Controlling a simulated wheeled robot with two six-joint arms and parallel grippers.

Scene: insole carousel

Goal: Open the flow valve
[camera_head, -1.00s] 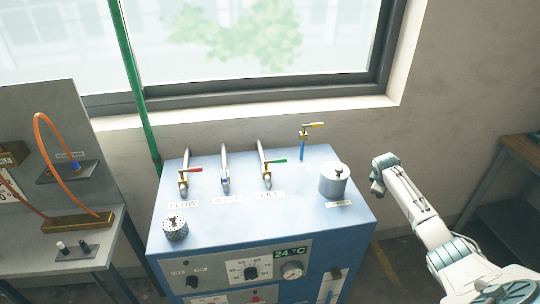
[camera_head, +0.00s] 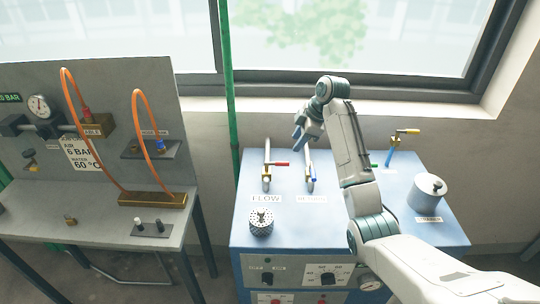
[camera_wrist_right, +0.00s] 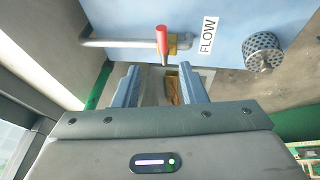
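The flow valve (camera_head: 267,172) stands at the back left of the blue cabinet top, behind the FLOW label (camera_head: 266,198). Its red handle (camera_head: 278,164) points to the right, across the upright pipe. In the right wrist view the red handle (camera_wrist_right: 162,40) and the brass valve body (camera_wrist_right: 181,42) lie just beyond the fingers. My right gripper (camera_head: 298,143) is above the cabinet's back edge, to the right of the flow valve and apart from it. In the right wrist view its two fingers (camera_wrist_right: 157,82) are spread with nothing between them. My left gripper is not in view.
A perforated metal cup (camera_head: 261,222) stands in front of the FLOW label. A blue-handled valve (camera_head: 310,179) is right of the flow valve; my right arm hides part of the top. A metal canister (camera_head: 427,192) is at the right. A green pole (camera_head: 228,80) rises behind the cabinet.

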